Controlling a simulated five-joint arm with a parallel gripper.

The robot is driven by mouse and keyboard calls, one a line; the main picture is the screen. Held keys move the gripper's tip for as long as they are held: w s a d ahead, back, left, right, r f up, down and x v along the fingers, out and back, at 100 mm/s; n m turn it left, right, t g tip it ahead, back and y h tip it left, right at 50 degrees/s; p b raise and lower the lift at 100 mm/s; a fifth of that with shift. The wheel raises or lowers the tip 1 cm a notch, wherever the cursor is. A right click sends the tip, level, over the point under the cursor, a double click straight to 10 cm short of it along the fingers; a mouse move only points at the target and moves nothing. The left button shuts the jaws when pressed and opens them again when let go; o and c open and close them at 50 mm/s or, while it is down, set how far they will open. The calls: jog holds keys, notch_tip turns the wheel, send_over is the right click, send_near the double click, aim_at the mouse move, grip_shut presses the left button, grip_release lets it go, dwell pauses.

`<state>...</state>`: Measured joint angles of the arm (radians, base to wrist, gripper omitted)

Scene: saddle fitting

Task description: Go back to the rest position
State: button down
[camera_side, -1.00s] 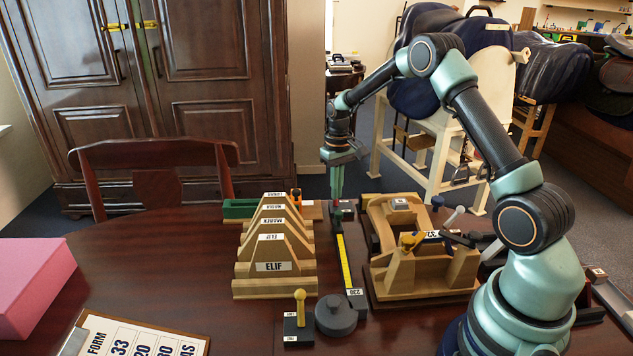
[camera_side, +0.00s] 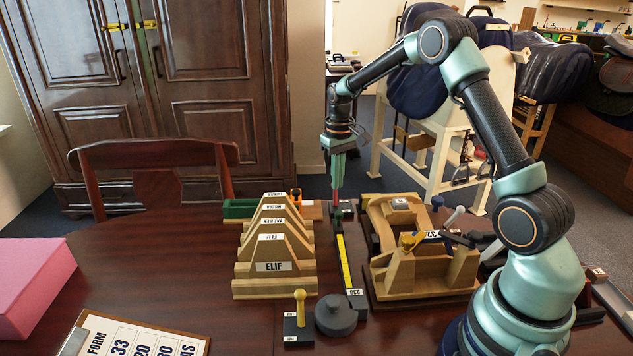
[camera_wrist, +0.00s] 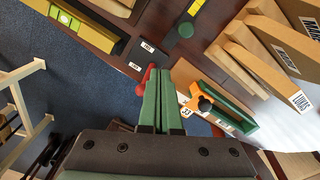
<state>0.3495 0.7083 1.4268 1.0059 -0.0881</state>
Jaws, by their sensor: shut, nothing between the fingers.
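My gripper (camera_side: 337,188) is shut and empty. It points down above the far end of the yellow-marked ruler (camera_side: 344,262), between the wooden stand with name labels (camera_side: 275,268) and the wooden fixture (camera_side: 420,285). In the wrist view its fingers (camera_wrist: 160,85) are together with nothing between them. A red piece shows just behind the fingertips there. I cannot tell whether the red piece touches them.
A green tray (camera_side: 240,209) and an orange-topped tool (camera_side: 296,196) lie behind the stand. A grey round weight (camera_side: 336,314) and a yellow-knobbed block (camera_side: 299,318) stand in front. A pink box (camera_side: 33,285) and a clipboard (camera_side: 140,338) lie left. The table's left middle is clear.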

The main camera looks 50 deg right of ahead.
jog(key=shift+r, duration=1.6)
jog(key=s+a+r+n+t, duration=0.1)
jog(key=s+a+r, duration=0.2)
jog(key=a+r, duration=0.25)
jog(key=s+a+r+t, duration=0.2)
jog(key=s+a+r, duration=0.15)
jog(key=r, duration=0.25)
jog(key=s+a+r+n+t, duration=0.1)
jog(key=s+a+n+t, duration=0.1)
jog(key=s+a, duration=0.6)
jog(key=shift+s+r+t, duration=0.2)
jog(key=shift+s+t, duration=0.1)
jog(key=shift+s, duration=1.4)
